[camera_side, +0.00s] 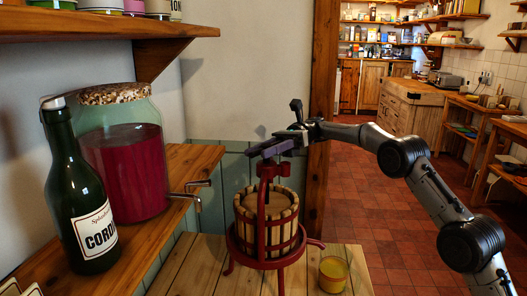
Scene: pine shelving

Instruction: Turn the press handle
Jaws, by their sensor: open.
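The press (266,222) stands on a light wooden table, with a slatted wooden basket in a dark red metal frame. Its press handle (268,148) is a dark bar across the top of the red screw post, lying roughly left to right. My gripper (289,134) comes in from the right and is at the handle's right end. It is open. The fingers are small and dark against the handle, so I cannot tell whether they touch it or straddle it.
A yellow cup (333,274) stands on the table (190,272), right of the press. At left, a dark bottle (80,200) and a large jar of red liquid (125,160) stand on a shelf. An upper shelf (100,27) overhangs.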

